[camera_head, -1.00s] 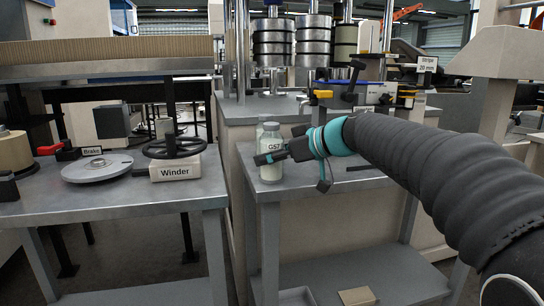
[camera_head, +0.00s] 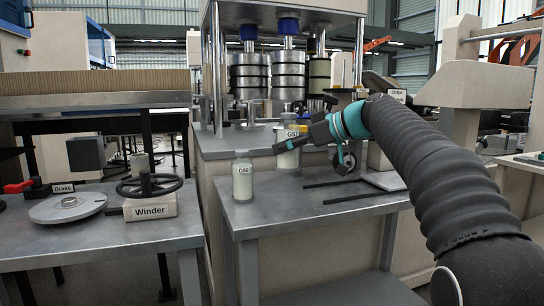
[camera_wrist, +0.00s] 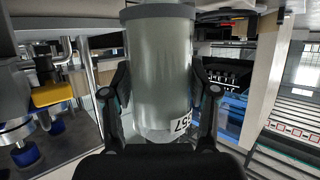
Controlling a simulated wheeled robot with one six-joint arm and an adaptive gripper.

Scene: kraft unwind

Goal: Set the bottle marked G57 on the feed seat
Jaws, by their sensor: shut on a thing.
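The bottle marked G57 (camera_head: 287,159) is a pale, translucent bottle with a white label, upright over the right part of the grey metal table. My gripper (camera_head: 294,143) is shut on it from the right and covers part of its upper body. In the wrist view the G57 bottle (camera_wrist: 160,70) fills the middle, between the two dark fingers of my gripper (camera_wrist: 160,115), with part of its label showing. Whether its base touches the table cannot be told. I cannot tell which part is the feed seat.
A similar bottle, apparently marked G56 (camera_head: 243,181), stands left of the held one on the table (camera_head: 300,212). Two dark bars (camera_head: 360,198) lie on the table to the right. The Winder block with its handwheel (camera_head: 150,206) is on the left table. Stacked metal rollers (camera_head: 250,75) stand behind.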

